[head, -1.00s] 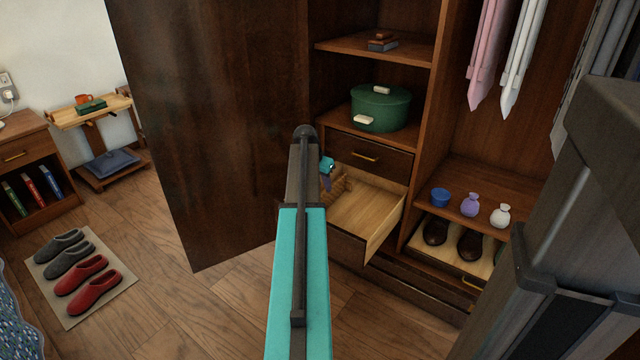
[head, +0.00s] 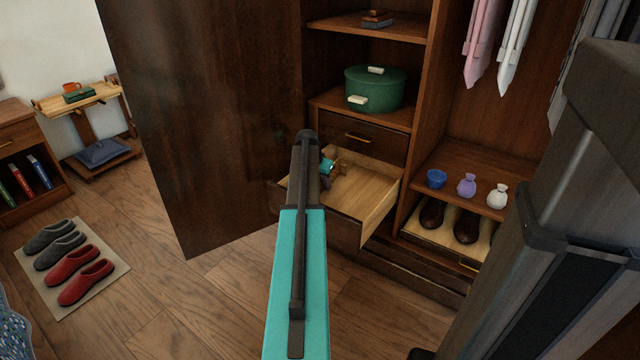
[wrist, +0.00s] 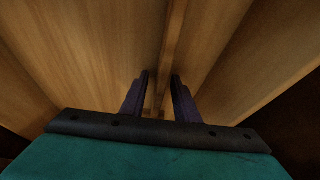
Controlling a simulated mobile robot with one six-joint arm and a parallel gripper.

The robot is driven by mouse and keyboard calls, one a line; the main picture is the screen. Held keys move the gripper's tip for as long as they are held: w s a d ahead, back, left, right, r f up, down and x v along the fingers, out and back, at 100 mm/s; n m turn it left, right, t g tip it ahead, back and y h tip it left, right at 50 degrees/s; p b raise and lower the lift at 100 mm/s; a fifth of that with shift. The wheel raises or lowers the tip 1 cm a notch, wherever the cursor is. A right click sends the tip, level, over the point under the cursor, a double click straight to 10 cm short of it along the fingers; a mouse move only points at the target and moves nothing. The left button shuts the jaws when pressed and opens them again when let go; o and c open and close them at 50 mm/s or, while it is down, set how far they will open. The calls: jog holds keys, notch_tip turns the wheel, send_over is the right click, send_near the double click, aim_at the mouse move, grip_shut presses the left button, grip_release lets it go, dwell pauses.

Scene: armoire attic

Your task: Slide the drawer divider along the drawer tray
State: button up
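The drawer tray (head: 365,200) is a pale wooden drawer pulled out of the wardrobe, below a shut drawer. The drawer divider (wrist: 172,45) is a thin wooden strip that runs away from me in the wrist view. In the head view my arm hides most of it. My gripper (wrist: 161,85) points down into the drawer, one dark purple finger on each side of the divider. The fingers stand apart, with a narrow gap visible left of the strip. I cannot tell whether the right finger touches it. In the head view my gripper (head: 327,172) is at the tray's left part, partly hidden.
The large dark wardrobe door (head: 195,120) stands open left of the drawer. Slippers (head: 75,265) lie on a floor mat.

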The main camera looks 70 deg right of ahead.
grip_shut()
jog(key=shift+s, duration=0.15)
